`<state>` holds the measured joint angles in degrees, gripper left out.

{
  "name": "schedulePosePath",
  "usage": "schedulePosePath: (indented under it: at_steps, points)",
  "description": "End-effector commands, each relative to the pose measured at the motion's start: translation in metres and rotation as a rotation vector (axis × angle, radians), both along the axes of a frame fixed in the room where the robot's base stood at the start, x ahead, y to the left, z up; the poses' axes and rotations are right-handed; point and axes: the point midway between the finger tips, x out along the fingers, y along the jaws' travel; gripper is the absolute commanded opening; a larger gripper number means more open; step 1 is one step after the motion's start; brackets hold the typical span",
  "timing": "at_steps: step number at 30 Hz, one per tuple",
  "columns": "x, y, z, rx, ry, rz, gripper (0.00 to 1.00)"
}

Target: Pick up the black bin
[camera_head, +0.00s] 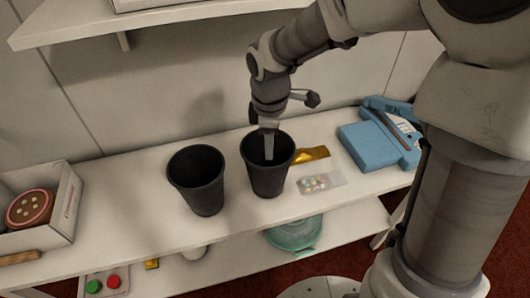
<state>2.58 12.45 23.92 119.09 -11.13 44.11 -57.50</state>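Two black bins stand upright on the white shelf. One black bin (197,181) is left of the middle. The other black bin (267,178) is just to its right, with a gap between them. My gripper (268,148) points down at the right bin's mouth, and a light-coloured finger shows against the bin's dark inside. The other finger is not clear, so I cannot tell how wide the gripper is or whether it touches the rim.
A blue device (372,146) stands at the right of the shelf, near a gold packet (312,154) and a clear bag of coloured pieces (319,182). A white box (68,205) with a round cake-like item (30,208) is at the left. A teal container (294,234) is below.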

Motion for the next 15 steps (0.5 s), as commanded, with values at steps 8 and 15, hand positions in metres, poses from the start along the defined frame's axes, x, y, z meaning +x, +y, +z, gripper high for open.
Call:
schedulePosePath:
  at_steps: [8,15]
  points:
    - [0.005,0.0,-0.066,-0.001,0.006,0.0,0.39]
    - [0.009,-0.001,-0.095,-0.001,0.003,-0.001,0.39]
